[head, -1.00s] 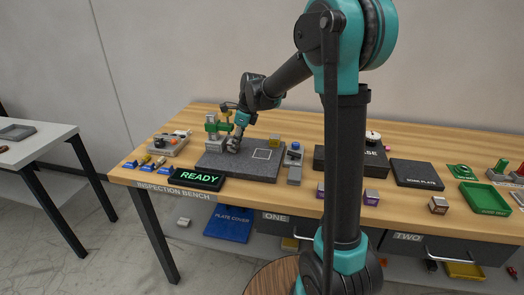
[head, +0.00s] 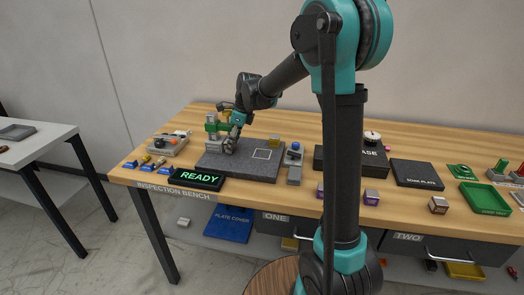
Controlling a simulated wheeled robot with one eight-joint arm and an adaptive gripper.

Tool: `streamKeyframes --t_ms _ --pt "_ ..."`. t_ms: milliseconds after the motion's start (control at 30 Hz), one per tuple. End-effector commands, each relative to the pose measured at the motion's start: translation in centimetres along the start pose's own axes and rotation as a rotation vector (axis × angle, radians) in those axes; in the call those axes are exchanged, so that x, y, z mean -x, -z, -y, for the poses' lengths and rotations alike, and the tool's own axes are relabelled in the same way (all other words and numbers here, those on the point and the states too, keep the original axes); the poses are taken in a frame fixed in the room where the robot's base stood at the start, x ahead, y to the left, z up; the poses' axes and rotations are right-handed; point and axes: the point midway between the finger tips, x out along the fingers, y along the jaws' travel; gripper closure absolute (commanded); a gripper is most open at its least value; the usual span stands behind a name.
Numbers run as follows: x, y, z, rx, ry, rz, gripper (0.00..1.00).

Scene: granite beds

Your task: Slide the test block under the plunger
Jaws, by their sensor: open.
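A grey granite plate (head: 210,160) lies on the wooden inspection bench. A stand with a green arm and grey column (head: 211,128) rises at the plate's back left; I take it to hold the plunger, whose tip I cannot make out. My gripper (head: 231,148) points down, low over the plate, right beside this stand on its right. Its jaws are open. Whether a test block is between or behind the fingers is hidden at this size. A small block with a yellow top (head: 274,140) is at the plate's back right, behind a white square outline (head: 262,154).
A READY display (head: 197,179) stands at the plate's front left. A grey device with a blue knob (head: 293,160) stands right of the plate. A grey tray with small parts (head: 166,146) is to the left. The plate's middle is clear.

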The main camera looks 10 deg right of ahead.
Motion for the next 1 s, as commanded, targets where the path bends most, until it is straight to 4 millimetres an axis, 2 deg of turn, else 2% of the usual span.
streamKeyframes --t_ms 167,800,1000 --pt "0.6 0.0 0.0 0.0 0.0 0.0 0.48" --pt "5.2 0.0 0.0 -0.001 0.0 0.0 0.48" --pt "6.0 0.0 0.0 0.0 0.0 0.0 0.48"
